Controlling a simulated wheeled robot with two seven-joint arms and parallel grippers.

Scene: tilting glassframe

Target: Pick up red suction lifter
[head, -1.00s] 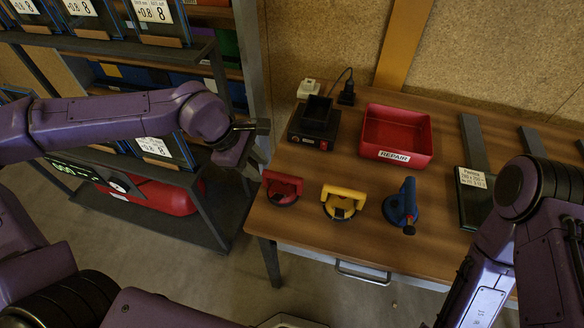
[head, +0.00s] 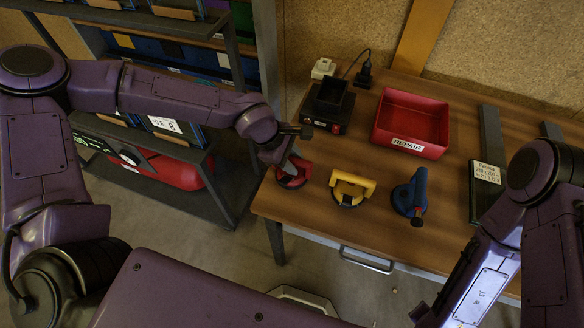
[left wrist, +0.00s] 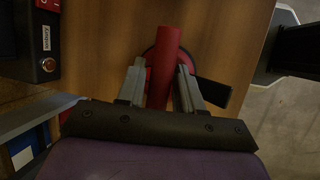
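The red suction lifter (head: 293,181) sits at the left end of the wooden table, partly hidden behind my left gripper (head: 283,158). In the left wrist view, its red handle (left wrist: 168,42) runs between the two fingers of my left gripper (left wrist: 160,78). The fingers are apart, one on each side of the handle; I cannot tell whether they touch it. A yellow lifter (head: 350,190) and a blue lifter (head: 411,194) stand to its right. My right arm shows at the right, but its gripper is out of view.
A red REPAIR bin (head: 411,122) and a black device (head: 328,107) stand behind the lifters on the table (head: 380,235). A dark rack (head: 215,180) with a red tank stands left of the table. Dark bars and a labelled panel lie at the right.

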